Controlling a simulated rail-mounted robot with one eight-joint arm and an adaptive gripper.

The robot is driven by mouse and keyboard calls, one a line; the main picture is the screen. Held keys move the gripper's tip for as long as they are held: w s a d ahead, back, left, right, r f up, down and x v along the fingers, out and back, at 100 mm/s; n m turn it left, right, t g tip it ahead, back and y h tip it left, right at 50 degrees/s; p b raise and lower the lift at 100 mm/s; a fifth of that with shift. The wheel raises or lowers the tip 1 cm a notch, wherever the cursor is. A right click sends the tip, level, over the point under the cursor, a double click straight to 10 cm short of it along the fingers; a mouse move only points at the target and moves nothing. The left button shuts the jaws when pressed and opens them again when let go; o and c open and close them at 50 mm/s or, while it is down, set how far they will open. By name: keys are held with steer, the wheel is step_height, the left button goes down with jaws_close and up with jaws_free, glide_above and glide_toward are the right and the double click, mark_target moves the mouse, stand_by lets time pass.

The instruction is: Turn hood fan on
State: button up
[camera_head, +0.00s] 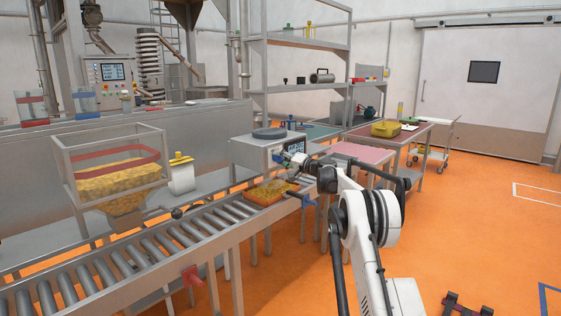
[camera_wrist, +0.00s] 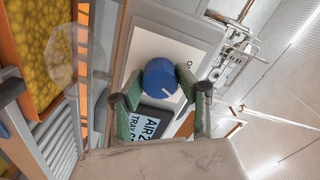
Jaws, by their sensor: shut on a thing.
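A round blue knob (camera_wrist: 160,72) with a short white pointer mark stands out from a pale panel (camera_wrist: 190,50) in the wrist view. The mark points toward the lower right of that picture. My gripper (camera_wrist: 157,86) has its green-padded fingers on both sides of the knob and is shut on it. A display (camera_wrist: 150,122) with partly covered text, "AIR" and "TRAY", is just below the knob. In the head view my gripper (camera_head: 286,160) is at the front of a grey box unit (camera_head: 252,152) with a screen. The knob is mostly hidden there. I cannot identify a hood fan.
A roller conveyor (camera_head: 130,257) runs along the front left. An orange tray of yellow pieces (camera_head: 268,192) lies on it close below my gripper. A framed hopper (camera_head: 112,170) stands to the left. Tables (camera_head: 362,153) are behind my arm, with open orange floor at right.

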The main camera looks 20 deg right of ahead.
steer(key=shift+m, duration=0.3)
stand_by(0.4)
steer(key=o, duration=1.1)
steer(key=shift+o, duration=0.2)
steer(key=v, duration=1.2)
